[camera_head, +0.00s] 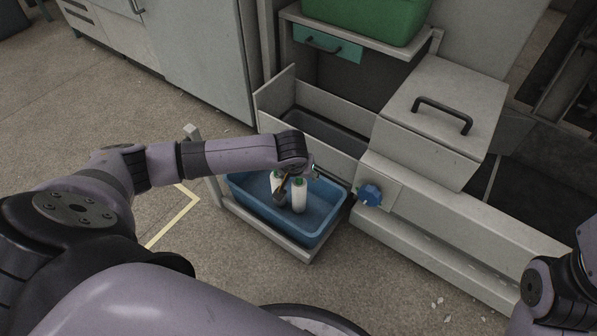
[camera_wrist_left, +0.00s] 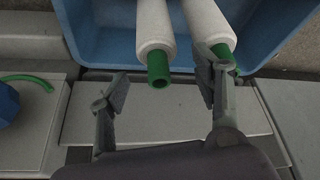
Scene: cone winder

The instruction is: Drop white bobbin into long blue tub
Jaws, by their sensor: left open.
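The long blue tub (camera_head: 325,228) sits low in front of the grey machine. Two white bobbins with green ends are in it: one (camera_head: 299,197) nearer the middle and one (camera_head: 275,180) partly hidden behind my gripper. My left gripper (camera_head: 290,187) is over the tub, by the bobbins' upper ends. In the left wrist view its fingers (camera_wrist_left: 162,88) are spread apart, and nothing is held. One bobbin (camera_wrist_left: 154,28) has its green end between the fingertips; the other (camera_wrist_left: 207,24) is by the right finger. The tub (camera_wrist_left: 90,30) shows behind them. My right gripper is out of frame.
A grey frame (camera_head: 262,238) borders the tub. A blue knob (camera_head: 370,195) is on the machine just right of it. A lidded grey box with a black handle (camera_head: 443,112) stands right, and a green crate (camera_head: 365,18) is above. The floor at left is open.

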